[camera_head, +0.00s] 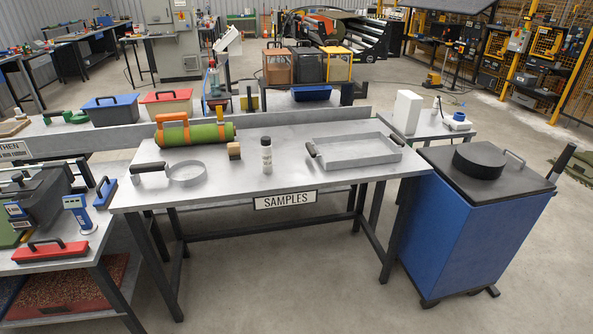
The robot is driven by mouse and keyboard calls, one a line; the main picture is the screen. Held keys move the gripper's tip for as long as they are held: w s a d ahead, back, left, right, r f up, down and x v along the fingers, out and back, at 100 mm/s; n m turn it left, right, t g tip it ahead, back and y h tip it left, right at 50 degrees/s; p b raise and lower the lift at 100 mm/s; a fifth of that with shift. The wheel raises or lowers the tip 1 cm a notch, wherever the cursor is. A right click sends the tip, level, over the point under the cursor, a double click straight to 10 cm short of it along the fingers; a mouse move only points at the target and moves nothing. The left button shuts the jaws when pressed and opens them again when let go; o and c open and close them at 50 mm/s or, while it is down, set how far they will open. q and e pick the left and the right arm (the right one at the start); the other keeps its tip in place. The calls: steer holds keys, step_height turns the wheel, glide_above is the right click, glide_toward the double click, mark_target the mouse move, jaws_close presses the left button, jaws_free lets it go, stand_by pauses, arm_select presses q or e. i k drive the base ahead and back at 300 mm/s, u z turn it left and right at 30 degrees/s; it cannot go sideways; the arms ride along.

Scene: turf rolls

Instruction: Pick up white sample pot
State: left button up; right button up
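A small white pot (266,160) with a dark cap and a dark mark on its side stands upright on the grey samples table (310,190). It is near the front edge, above the "SAMPLES" sign (285,200). It looks like the white sample pot. Neither of my grippers shows in the head view, and nothing is holding the pot.
A green roll (208,134) with an orange holder lies behind. A metal tray (354,153) is at right. A blue bin (470,225) stands beside the table.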

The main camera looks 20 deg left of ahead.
mark_target(266, 152)
steer(key=z, duration=0.7)
steer(key=i, duration=1.85)
steer(key=u, duration=1.2)
steer(key=i, duration=0.6)
steer(key=u, duration=0.6)
